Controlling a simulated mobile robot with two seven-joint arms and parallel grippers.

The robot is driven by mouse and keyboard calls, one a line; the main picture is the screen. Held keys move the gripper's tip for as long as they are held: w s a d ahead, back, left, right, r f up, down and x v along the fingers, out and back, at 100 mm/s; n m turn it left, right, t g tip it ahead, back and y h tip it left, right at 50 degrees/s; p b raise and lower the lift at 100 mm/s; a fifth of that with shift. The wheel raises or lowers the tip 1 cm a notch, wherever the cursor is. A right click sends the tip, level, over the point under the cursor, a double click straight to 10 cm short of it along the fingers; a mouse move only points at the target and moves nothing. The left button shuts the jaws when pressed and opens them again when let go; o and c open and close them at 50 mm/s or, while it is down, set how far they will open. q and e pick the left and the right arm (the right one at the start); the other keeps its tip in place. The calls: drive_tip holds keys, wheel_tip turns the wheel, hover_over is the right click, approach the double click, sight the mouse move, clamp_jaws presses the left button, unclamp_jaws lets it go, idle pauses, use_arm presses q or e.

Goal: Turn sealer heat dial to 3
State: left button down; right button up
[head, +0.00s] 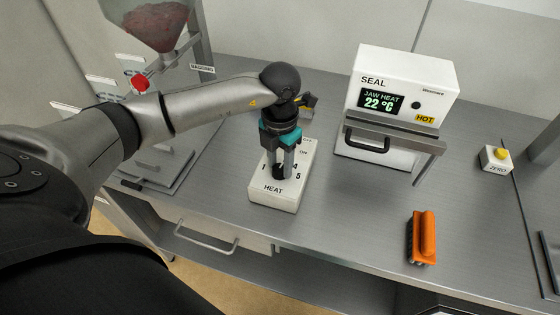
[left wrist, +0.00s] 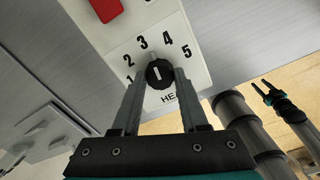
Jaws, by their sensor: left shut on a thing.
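The white heat control box (head: 275,196), marked HEAT with numbers 1 to 5, sits near the bench's front edge. My left gripper (head: 281,172) reaches down over it, shut on the black heat dial (left wrist: 159,74). In the left wrist view its two fingers (left wrist: 158,80) stand on either side of the dial. The dial's white mark points up and slightly left, roughly between 3 and 4; its exact setting is hard to tell. The sealer (head: 405,85) behind reads JAW HEAT 22 °C.
A red switch (left wrist: 107,9) is on the box above the numbers. An orange-handled brush (head: 422,238) lies to the right on the bench. A ZERO box (head: 496,158) with a yellow button is farther right. A hopper (head: 150,22) stands at back left.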

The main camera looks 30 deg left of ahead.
sight(280, 168)
use_arm(q)
drive_tip(key=shift+n, duration=0.7)
drive_tip(key=shift+r, duration=0.1)
drive_tip(key=shift+c, duration=2.2)
unclamp_jaws()
wheel_tip(280, 168, up, 15)
